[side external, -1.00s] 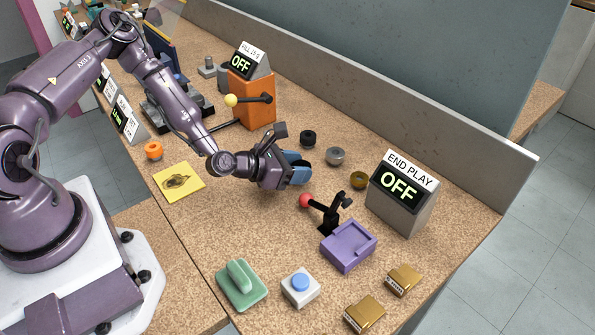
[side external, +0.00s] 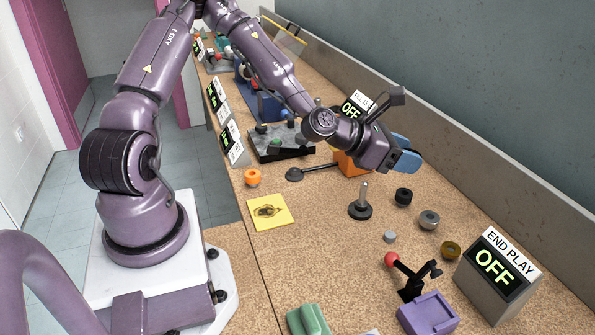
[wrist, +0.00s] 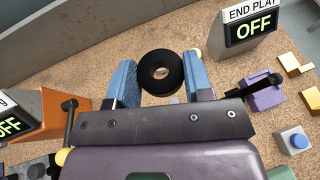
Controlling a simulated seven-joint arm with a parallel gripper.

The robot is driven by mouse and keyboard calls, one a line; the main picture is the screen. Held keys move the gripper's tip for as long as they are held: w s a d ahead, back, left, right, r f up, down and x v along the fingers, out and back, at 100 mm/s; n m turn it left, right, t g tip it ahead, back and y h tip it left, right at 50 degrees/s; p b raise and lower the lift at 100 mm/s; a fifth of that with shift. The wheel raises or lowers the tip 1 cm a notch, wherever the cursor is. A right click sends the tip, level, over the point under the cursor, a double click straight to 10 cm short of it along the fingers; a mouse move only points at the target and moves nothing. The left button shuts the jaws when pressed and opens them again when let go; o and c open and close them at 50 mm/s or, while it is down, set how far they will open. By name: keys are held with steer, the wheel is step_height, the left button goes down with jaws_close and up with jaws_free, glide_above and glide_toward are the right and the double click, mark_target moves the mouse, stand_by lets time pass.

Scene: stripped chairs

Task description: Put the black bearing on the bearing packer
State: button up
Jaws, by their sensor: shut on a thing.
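My gripper (wrist: 160,85) is shut on a black bearing (wrist: 160,73), a thick ring whose open hole shows between the blue fingertips in the wrist view. In the side view my gripper (side external: 407,157) is raised above the bench near the back wall, and its near finger hides the held bearing. A metal post on a round black base (side external: 360,211) stands upright on the bench, below and left of my gripper. It looks like the bearing packer, though no label shows. It is bare, and the held bearing is apart from it.
Another black ring (side external: 403,197), a silver ring (side external: 429,220), a brass ring (side external: 451,250) and a small grey cylinder (side external: 390,237) stand near the post. The END PLAY display (side external: 496,272) and purple fixture (side external: 428,314) are nearer the camera. A yellow sheet (side external: 283,221) lies left.

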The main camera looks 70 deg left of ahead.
step_height(320, 180, up, 2)
steer(key=shift+r, duration=0.1)
steer(key=a+f+n+y, duration=0.1)
steer(key=a+n+y, duration=0.55)
steer(key=a, duration=0.35)
steer(key=n+g+y, duration=1)
steer(key=n, duration=0.2)
glide_above(295, 172)
steer(key=shift+m, duration=0.25)
step_height(295, 172, down, 15)
steer(key=shift+r, duration=0.1)
steer(key=shift+f, duration=2.15)
steer(key=shift+f, duration=0.1)
steer(key=o, duration=1)
steer(key=shift+c, duration=0.2)
